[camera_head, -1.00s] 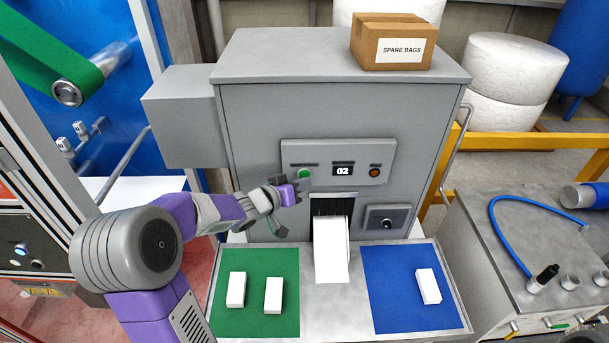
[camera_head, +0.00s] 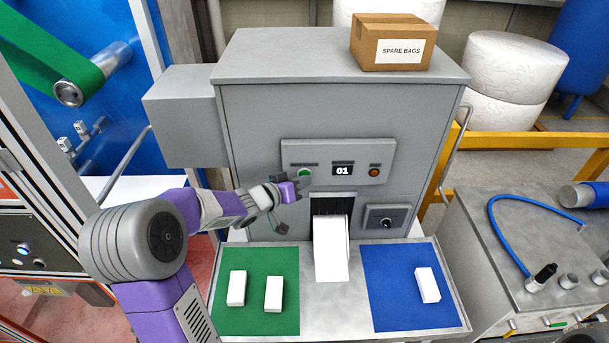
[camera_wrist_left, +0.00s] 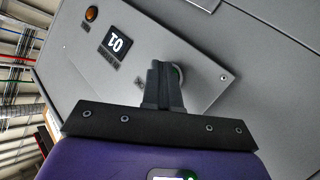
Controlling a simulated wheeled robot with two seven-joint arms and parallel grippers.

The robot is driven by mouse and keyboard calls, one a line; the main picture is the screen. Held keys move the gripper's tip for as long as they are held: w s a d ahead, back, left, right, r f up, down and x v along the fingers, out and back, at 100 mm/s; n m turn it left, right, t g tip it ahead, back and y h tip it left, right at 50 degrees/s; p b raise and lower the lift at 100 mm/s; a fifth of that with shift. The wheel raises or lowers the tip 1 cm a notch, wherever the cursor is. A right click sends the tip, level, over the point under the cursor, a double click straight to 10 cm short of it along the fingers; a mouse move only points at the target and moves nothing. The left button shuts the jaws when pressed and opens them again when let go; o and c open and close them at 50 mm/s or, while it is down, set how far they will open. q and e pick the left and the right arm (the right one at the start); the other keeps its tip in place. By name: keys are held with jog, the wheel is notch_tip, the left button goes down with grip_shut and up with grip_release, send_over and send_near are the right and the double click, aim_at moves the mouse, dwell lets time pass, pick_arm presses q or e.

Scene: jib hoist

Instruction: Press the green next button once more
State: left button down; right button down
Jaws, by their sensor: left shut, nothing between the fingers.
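The green button (camera_head: 305,173) sits at the left of the light grey control panel (camera_head: 325,150) on the machine front. The display (camera_head: 343,170) beside it reads 01. My left gripper (camera_head: 303,183) is shut and empty, with its tips right at the green button. The display also shows there upside down (camera_wrist_left: 116,44). My right gripper is not in view.
An orange button (camera_head: 375,172) is on the panel's right. Below are a white chute (camera_head: 331,262), a dark knob (camera_head: 387,223), a green mat (camera_head: 255,317) with two white blocks and a blue mat (camera_head: 395,305) with one. A "SPARE BAGS" box (camera_head: 385,52) stands on top.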

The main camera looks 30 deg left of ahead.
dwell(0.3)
pick_arm(q)
jog(key=shift+s+d, duration=0.4)
jog(key=shift+s, duration=0.35)
jog(key=shift+s+d+b, duration=0.2)
jog(key=shift+s+d, duration=0.25)
jog(key=shift+s, duration=0.25)
jog(key=shift+s+d+b, duration=0.2)
jog(key=shift+s+d, duration=0.2)
jog(key=shift+s, duration=0.3)
jog(key=shift+s+d+b, duration=0.2)
jog(key=shift+s+d, duration=0.25)
jog(key=shift+s, duration=0.25)
jog(key=shift+f, duration=0.1)
